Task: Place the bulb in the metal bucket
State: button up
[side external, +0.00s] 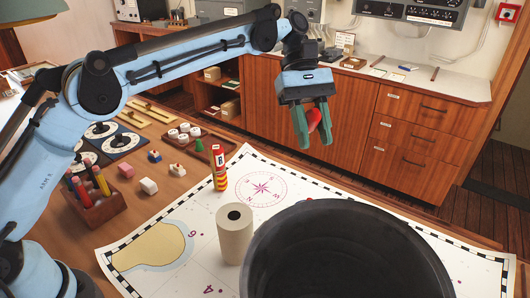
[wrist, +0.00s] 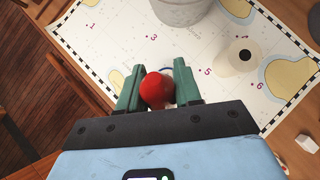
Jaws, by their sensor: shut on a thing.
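In the wrist view the bulb (wrist: 156,90) sits between the two green fingers of my gripper (wrist: 157,72). The metal bucket (side external: 340,207) stands on the chart in the side view's foreground, with a dark inside. The wrist view shows its pale grey wall (wrist: 182,12) at the top edge, ahead of my fingers. The bulb is apart from the bucket, and the bucket's floor is hidden.
A paper roll (side external: 234,235) and a red-yellow battery-like tube (side external: 219,168) stand on the chart (side external: 205,210) beside the bucket. A pencil holder (side external: 95,208), small blocks and dials crowd the table's left. Wooden cabinets (side external: 365,120) stand behind my gripper.

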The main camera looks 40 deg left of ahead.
jog(key=s+d+r+m+t+y, duration=0.1)
jog(key=s+d+r+m+t, duration=0.2)
jog(key=s+d+m, duration=0.85)
jog(key=s+d+r+m+t+y, duration=0.15)
jog(key=s+d+r+m, duration=0.25)
jog(key=s+m, duration=0.9)
jog(key=w+f+m, duration=0.3)
jog(key=f+m, duration=0.1)
jog(key=f, duration=0.7)
jog(key=shift+w+h, duration=0.35)
jog(key=shift+a+t, duration=0.1)
jog(key=shift+t, duration=0.15)
jog(key=o, duration=1.1)
